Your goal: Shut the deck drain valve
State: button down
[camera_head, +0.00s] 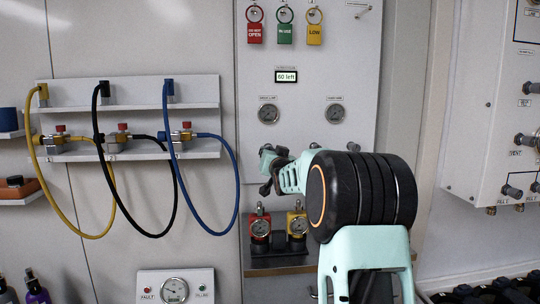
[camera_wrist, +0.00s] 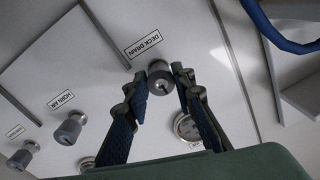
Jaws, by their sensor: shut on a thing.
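The deck drain valve knob (camera_wrist: 161,80) is a grey cylinder on the pale panel, beside a label (camera_wrist: 143,43) reading DECK DRAIN. My gripper (camera_wrist: 161,88) is shut on this knob, with one dark finger on each side of it in the wrist view. In the head view my gripper (camera_head: 268,168) is against the panel (camera_head: 305,75), below the left round gauge (camera_head: 268,115). The knob is mostly hidden there by my gripper, and its turn position cannot be told.
A HORN AIR knob (camera_wrist: 70,128) and another knob (camera_wrist: 20,158) are in the wrist view. Yellow, black and blue hoses (camera_head: 236,180) hang left of the panel. Red (camera_head: 260,225) and yellow (camera_head: 297,220) gauge units stand on a shelf below. A display (camera_head: 287,76) reads "60 left".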

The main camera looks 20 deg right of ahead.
dwell(0.3)
jog(key=c, duration=1.6)
grip_release()
jog(key=v, duration=1.2)
